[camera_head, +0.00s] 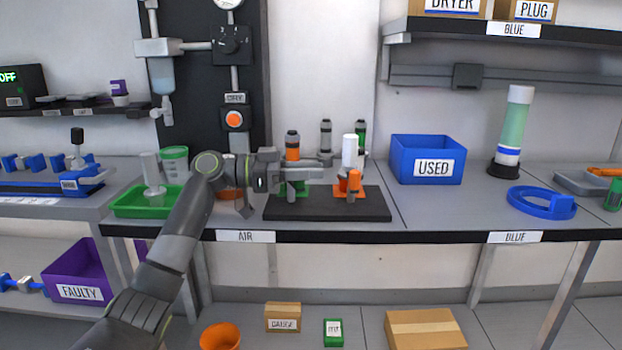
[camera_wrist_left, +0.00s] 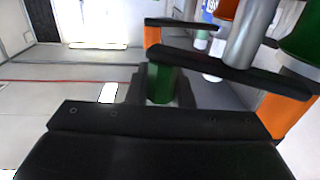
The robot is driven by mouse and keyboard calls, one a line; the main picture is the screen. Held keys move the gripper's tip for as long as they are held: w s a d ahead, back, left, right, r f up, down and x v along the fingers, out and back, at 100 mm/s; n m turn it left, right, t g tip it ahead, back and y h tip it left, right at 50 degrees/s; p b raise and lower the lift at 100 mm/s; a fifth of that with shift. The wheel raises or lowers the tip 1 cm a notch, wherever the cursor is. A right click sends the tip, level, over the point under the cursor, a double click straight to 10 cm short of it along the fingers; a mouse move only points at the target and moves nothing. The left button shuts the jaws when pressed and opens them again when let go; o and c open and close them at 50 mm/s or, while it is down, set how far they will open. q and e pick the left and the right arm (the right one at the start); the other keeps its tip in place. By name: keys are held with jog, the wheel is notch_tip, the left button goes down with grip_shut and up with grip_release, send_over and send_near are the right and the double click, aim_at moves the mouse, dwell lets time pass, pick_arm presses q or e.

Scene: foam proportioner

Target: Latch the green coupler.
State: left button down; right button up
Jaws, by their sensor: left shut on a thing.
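The green coupler (camera_head: 298,189) stands on a black base plate (camera_head: 330,209) on the bench, partly hidden behind my left gripper. My left gripper (camera_head: 318,173) reaches in from the left above the plate, roughly level, and is shut at the green coupler. In the left wrist view a green cylinder (camera_wrist_left: 160,83) sits between dark parts just past the gripper body. I cannot tell exactly which part the fingers hold, or whether the latch is closed. My right gripper is in neither view.
An orange coupler (camera_head: 348,186) with a white cylinder stands close right of my gripper. An orange-banded post (camera_head: 292,150) and a grey post (camera_head: 325,137) stand behind. A green tray (camera_head: 130,203) is left; a blue USED bin (camera_head: 427,158) is right.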

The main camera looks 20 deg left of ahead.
pick_arm(q)
jog(key=shift+s+a+f+m+g, duration=0.15)
jog(key=shift+m+g, duration=0.25)
jog(key=shift+g, duration=0.2)
jog(key=shift+s+a+m+g+h, duration=0.2)
jog(key=shift+m+g+h, duration=0.3)
jog(key=shift+g, duration=0.6)
jog(key=shift+s+m+g, duration=0.15)
jog(key=shift+m+g, duration=0.15)
jog(key=shift+m, duration=0.1)
jog(key=shift+s+a+m+g, duration=0.2)
jog(key=shift+m+g, duration=0.4)
jog(key=shift+g, duration=0.3)
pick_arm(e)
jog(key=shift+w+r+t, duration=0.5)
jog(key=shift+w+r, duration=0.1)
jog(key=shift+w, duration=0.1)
pick_arm(q)
jog(key=c, duration=1.3)
grip_release()
